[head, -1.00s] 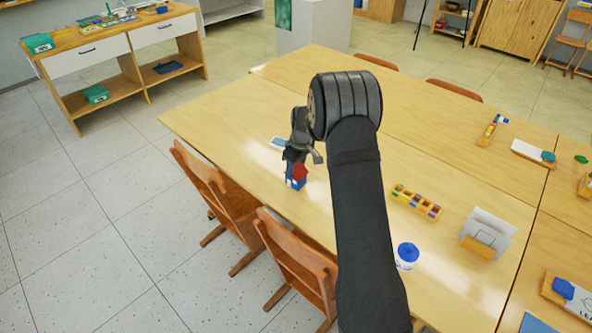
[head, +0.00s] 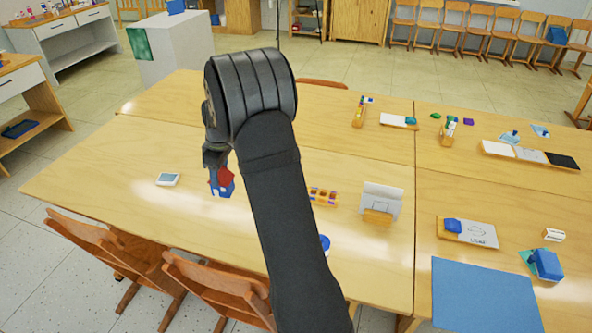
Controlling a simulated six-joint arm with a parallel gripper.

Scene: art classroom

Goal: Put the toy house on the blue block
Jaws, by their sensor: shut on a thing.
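The toy house (head: 223,187), with a red roof and blue walls, is at the left part of the near table, left of my forearm. My gripper (head: 218,168) is shut on it from above, and the fingers are partly hidden. I cannot tell whether the house touches the table. A larger blue block (head: 547,263) lies further right, by a teal piece. I cannot tell which is the task's blue block. My gripper is well to the left of both.
A small white-framed device (head: 168,180) lies left of the house. A tray of coloured pieces (head: 323,196) and a card holder (head: 380,202) stand between my arm and the blue blocks. A blue mat (head: 484,296) lies front right. Chairs (head: 220,284) line the near edge.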

